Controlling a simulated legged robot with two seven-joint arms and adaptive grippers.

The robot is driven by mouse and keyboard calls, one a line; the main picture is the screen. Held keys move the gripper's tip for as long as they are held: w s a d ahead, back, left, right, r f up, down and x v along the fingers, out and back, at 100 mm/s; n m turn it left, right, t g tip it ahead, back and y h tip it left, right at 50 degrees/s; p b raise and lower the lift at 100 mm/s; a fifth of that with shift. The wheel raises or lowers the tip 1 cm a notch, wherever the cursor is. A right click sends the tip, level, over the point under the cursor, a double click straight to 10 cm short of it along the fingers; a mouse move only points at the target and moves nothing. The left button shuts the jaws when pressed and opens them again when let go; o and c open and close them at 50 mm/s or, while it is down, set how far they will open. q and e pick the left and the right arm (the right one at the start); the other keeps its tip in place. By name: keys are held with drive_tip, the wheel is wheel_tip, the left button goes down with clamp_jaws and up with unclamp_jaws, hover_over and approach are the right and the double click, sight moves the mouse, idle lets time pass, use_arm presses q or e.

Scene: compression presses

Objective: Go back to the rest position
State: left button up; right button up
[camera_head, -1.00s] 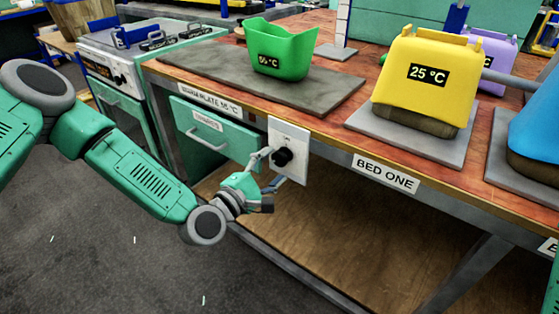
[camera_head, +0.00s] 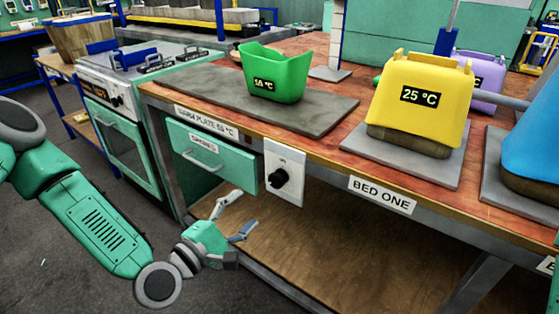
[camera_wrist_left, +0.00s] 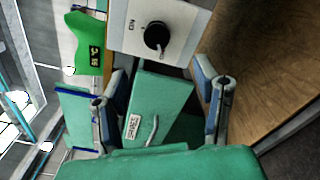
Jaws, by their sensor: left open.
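My left gripper (camera_head: 238,217) is open and empty in the head view. It hangs in front of the bench, below and left of the white switch plate with a black knob (camera_head: 279,180), and apart from it. In the left wrist view the two fingers (camera_wrist_left: 165,105) are spread wide, with nothing between them; the knob (camera_wrist_left: 157,38) lies beyond them near the top. My left arm comes in from the left edge. My right gripper is not in view.
The bench carries a warm plate (camera_head: 205,91) with a green container (camera_head: 277,75), and a yellow 25 °C press (camera_head: 420,95) on a grey slab. A green drawer (camera_head: 210,155) sits under the warm plate. An oven (camera_head: 125,140) stands left. The lower wooden shelf (camera_head: 350,245) is bare.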

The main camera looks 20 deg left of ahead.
use_arm(q)
drive_tip(key=s+d+f+m+g+p, duration=0.55)
drive_tip(key=s+f+m+g, duration=0.5)
drive_tip(key=s, duration=0.25)
drive_tip(key=s+a+f+m+g+y+p, duration=0.1)
drive_tip(key=s+a+m+g+y+p, duration=0.2)
drive_tip(key=s+a+m+g+y, duration=0.3)
drive_tip(key=s+a+m, duration=0.4)
drive_tip(key=s+a, duration=0.2)
drive_tip(key=a, duration=0.1)
drive_tip(key=shift+s, duration=0.35)
